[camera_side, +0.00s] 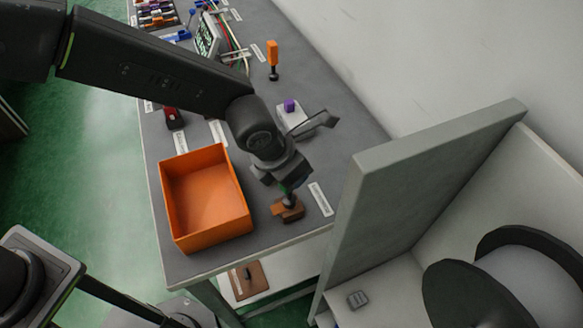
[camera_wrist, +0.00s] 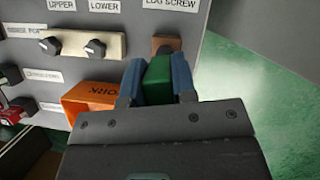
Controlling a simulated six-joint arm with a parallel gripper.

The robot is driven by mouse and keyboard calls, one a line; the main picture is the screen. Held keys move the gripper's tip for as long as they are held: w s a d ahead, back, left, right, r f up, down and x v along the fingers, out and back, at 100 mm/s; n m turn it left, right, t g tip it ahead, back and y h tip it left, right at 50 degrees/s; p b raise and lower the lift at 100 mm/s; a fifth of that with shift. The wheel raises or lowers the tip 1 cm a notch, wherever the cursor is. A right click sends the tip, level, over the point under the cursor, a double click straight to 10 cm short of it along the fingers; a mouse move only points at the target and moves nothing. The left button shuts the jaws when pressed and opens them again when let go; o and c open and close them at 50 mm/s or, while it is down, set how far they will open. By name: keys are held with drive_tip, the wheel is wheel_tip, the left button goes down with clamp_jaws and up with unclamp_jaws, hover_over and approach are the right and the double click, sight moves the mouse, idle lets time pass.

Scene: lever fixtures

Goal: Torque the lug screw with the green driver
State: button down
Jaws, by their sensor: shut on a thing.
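My gripper (camera_side: 287,184) is shut on the green driver, whose green handle shows between the blue fingers in the wrist view (camera_wrist: 158,80). In the side view only a sliver of green shows under the gripper, with a dark shaft pointing down. The shaft stands over a small brown block (camera_side: 290,212) near the table's front edge. The brown block also shows beyond the fingers in the wrist view (camera_wrist: 166,44), beside a "LUG SCREW" label (camera_wrist: 170,4). The lug screw itself is hidden, so I cannot tell whether the driver tip is seated.
An open orange bin (camera_side: 248,222) stands left of the brown block. An orange-handled driver (camera_side: 272,52) stands upright farther back, with a purple knob (camera_side: 290,104) nearer. A tall grey partition (camera_side: 390,200) rises close on the right. Dark knobs (camera_wrist: 95,48) sit on a beige plate.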

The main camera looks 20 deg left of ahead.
idle(0.4)
drive_tip(key=shift+r, duration=0.8)
